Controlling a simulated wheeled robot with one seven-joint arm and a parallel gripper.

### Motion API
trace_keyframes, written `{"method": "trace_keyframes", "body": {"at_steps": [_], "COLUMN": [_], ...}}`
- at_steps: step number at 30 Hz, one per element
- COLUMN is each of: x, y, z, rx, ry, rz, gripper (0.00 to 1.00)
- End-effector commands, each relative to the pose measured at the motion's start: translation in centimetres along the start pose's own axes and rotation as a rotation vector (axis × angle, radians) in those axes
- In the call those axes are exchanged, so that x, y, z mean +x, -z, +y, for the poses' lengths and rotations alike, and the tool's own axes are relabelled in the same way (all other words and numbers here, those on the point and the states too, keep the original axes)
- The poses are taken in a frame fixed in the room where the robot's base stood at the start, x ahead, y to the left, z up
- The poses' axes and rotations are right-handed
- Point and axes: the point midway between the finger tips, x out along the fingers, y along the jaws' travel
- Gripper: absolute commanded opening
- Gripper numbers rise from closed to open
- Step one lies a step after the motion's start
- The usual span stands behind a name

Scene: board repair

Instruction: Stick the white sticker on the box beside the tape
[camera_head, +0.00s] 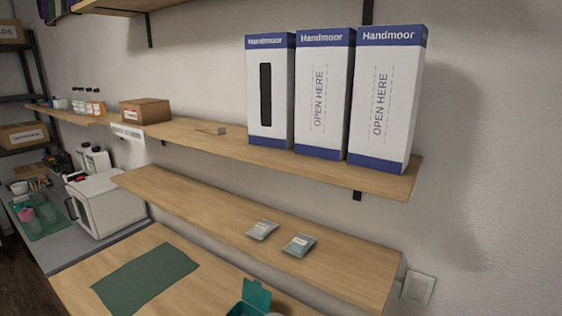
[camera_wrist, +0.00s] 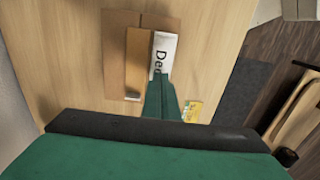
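The white sticker (camera_wrist: 164,53), with black lettering partly readable as "De", shows in the wrist view. My gripper (camera_wrist: 159,77) has its green fingers close together at the sticker's near end and appears shut on it. Beyond it is a brown cardboard box (camera_wrist: 115,50) on a wooden surface. A lighter strip of tape (camera_wrist: 139,62) runs along the box, and the sticker lies just right of this strip in the picture. I cannot tell whether the sticker touches the box. The fingers hide the box's near right corner. I do not make out this box in the head view.
A yellow label or packet (camera_wrist: 193,110) lies right of the fingers. Two grey packets (camera_head: 299,245) lie on the lower shelf; tall Handmoor boxes (camera_head: 323,110) stand on the upper shelf.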

Motion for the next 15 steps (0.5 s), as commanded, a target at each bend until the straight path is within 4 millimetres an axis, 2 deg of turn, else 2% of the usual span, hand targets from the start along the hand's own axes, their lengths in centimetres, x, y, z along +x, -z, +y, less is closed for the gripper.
{"method": "trace_keyframes", "body": {"at_steps": [15], "x": [0.43], "y": [-0.04], "z": [0.03], "rx": [0.001], "ry": [0.000], "rz": [0.000], "gripper": [0.00]}}
